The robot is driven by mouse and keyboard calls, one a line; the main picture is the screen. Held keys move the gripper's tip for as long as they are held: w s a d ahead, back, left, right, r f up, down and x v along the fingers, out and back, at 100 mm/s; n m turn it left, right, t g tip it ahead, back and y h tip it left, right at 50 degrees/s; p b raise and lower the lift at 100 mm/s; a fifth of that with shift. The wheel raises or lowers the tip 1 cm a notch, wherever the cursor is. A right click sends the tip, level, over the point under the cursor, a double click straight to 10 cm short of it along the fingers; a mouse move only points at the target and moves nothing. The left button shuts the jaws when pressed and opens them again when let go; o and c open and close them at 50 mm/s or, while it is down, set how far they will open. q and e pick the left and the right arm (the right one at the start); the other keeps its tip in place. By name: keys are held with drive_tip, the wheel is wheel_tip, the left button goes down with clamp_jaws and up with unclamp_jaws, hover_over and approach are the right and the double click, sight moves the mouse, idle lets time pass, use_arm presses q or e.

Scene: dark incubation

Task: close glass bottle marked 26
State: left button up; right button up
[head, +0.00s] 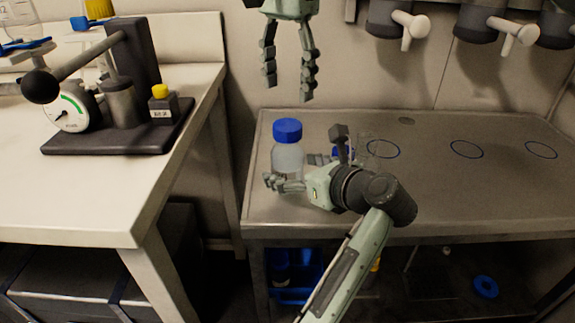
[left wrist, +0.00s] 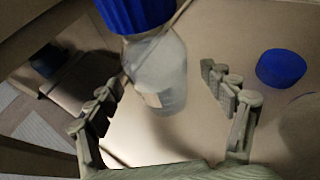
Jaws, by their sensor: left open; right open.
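A clear glass bottle (head: 288,160) stands upright at the left of the metal bench, with a blue cap (head: 287,131) on its top. In the left wrist view the bottle (left wrist: 160,75) and its cap (left wrist: 135,12) show between the fingers; its marking is unreadable. I cannot tell if the cap is tight. My left gripper (head: 293,172) is open, with its fingers around the lower bottle, apart from it in the wrist view. My right gripper (head: 288,88) is open and empty above and behind the bottle. A second blue cap (left wrist: 280,69) is right of the bottle, partly hidden in the head view.
A white table (head: 110,195) at the left holds a dark-based lever device (head: 110,135) and a small yellow-capped container (head: 161,103). The bench (head: 500,195) is clear at right, with blue circles drawn on it. Taps (head: 405,28) hang above. A blue ring (head: 485,287) lies below.

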sight(288, 125)
use_arm(q)
drive_tip(key=shift+x, duration=1.35)
clamp_jaws()
use_arm(e)
drive_tip(key=n, duration=0.6)
drive_tip(key=shift+n, duration=0.3)
drive_tip(key=n, duration=0.7)
drive_tip(key=shift+f, duration=4)
